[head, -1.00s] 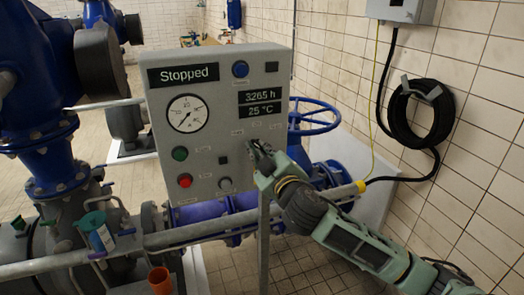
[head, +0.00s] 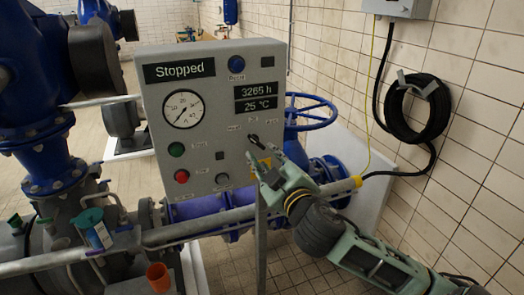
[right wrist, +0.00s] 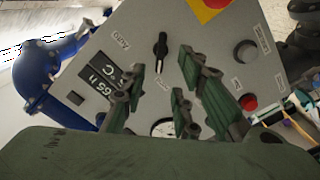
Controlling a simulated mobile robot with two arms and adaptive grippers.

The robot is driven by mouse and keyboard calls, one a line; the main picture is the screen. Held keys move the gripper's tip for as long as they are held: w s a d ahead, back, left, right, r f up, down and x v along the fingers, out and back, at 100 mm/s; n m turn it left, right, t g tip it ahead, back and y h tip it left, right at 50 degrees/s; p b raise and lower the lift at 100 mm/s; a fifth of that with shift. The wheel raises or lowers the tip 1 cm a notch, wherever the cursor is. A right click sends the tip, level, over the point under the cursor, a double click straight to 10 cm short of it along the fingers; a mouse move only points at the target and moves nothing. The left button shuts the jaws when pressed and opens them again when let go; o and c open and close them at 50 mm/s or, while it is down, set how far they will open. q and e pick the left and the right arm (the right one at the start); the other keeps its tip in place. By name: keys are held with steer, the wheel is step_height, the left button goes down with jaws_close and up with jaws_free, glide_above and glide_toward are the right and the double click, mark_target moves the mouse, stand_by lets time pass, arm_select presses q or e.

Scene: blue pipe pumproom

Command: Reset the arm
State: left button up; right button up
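The grey control panel (head: 216,150) shows "Stopped" on its display (head: 180,70), with "3265 h" and "25 °C" at the right. A black selector knob (head: 254,140) sits on its right part. The knob also shows in the right wrist view (right wrist: 160,48), its pointer roughly upright there. My right gripper (head: 262,162) is just below the knob, in front of the panel. In the right wrist view its green fingers (right wrist: 158,85) are apart, with nothing between them, and the knob lies beyond the tips. My left gripper is not in view.
A gauge (head: 184,109), a green button (head: 176,149) and a red button (head: 182,176) are on the panel. Blue pipes and a blue handwheel (head: 312,110) stand behind it. A black hose coil (head: 415,108) hangs on the tiled wall at the right. An orange cup-like thing (head: 158,277) is at the bottom.

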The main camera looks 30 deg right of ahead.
steer(key=shift+s+a, duration=0.1)
steer(key=shift+s, duration=0.4)
steer(key=w+d+f+m+g+b, duration=0.1)
steer(key=d+f+g, duration=0.15)
steer(key=f, duration=0.95)
steer(key=w+d+f+g, duration=0.1)
steer(key=d+f+g, duration=0.15)
steer(key=f, duration=0.95)
steer(key=s+a+f+g+y+b, duration=0.15)
steer(key=s+f, duration=0.35)
steer(key=f, duration=0.6)
steer(key=s+f+m+g, duration=0.15)
steer(key=s+f, duration=0.35)
steer(key=f, duration=0.7)
steer(key=s+a+f+g, duration=0.1)
steer(key=s+f+g, duration=0.3)
steer(key=f, duration=0.7)
steer(key=s+a+f+g+y, duration=0.1)
steer(key=s+a+f, duration=0.3)
steer(key=s, duration=0.7)
steer(key=s+a+f+g+y+b, duration=0.1)
steer(key=s+a+f+g, duration=0.1)
steer(key=s+a+f, duration=0.3)
steer(key=s+a+f+g+y, duration=0.1)
steer(key=s+a+f, duration=0.4)
steer(key=s+f, duration=0.6)
steer(key=s+m, duration=0.1)
steer(key=s, duration=0.5)
steer(key=shift+a+f, duration=0.2)
steer(key=shift+a, duration=0.05)
